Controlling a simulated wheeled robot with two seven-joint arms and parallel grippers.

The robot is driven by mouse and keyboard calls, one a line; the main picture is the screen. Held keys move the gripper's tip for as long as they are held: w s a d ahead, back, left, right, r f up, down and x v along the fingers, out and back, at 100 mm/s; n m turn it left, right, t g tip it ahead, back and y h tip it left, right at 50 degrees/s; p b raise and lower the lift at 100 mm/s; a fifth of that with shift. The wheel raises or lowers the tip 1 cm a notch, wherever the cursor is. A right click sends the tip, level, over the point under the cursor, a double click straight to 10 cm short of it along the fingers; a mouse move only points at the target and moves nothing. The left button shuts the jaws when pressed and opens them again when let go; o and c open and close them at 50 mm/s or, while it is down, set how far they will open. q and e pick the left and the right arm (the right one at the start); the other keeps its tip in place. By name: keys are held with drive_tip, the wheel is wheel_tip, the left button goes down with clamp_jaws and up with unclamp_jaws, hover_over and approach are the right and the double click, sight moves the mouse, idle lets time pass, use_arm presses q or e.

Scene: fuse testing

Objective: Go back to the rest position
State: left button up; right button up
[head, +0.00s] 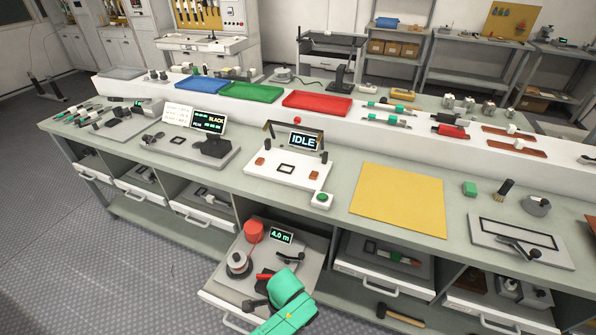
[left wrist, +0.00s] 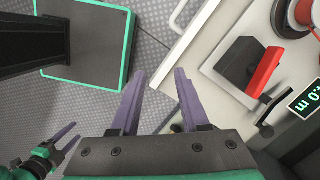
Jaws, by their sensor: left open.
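My left gripper (left wrist: 160,74) is open and empty in the left wrist view, with its two purple fingers apart. It is beside the front of an open drawer (left wrist: 222,22), with one finger over the drawer's edge as seen from the wrist. In the head view a green arm part of mine (head: 287,288) covers the right front of that drawer; the fingers cannot be made out there. Another gripper with purple fingers, probably my right (left wrist: 70,141), shows small at the lower left of the left wrist view. Its opening is unclear.
The open drawer holds a red spool (head: 253,231), a wire spool (head: 238,264), a display reading 4.0 m (head: 281,236) and a red-handled tool (left wrist: 262,75). Above it stands the bench with an IDLE tester (head: 303,142) and a yellow mat (head: 400,200). Open floor (head: 120,270) lies left.

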use_arm(q)
drive_tip(key=s+a+f+n+h, duration=0.2)
drive_tip(key=s+a+f+n, duration=0.6)
drive_tip(key=s+a+f, duration=0.65)
drive_tip(key=s+a+f+n, duration=0.2)
drive_tip(key=s, duration=0.3)
drive_tip(key=s+a+f+n+t, duration=0.1)
drive_tip(key=s+a+f+n, duration=0.1)
drive_tip(key=s, duration=0.4)
drive_tip(key=shift+s+a+f+t, duration=0.25)
drive_tip(key=shift+a+f+t, duration=0.05)
drive_tip(key=shift+a+f, duration=0.25)
use_arm(e)
drive_tip(key=shift+s, duration=0.55)
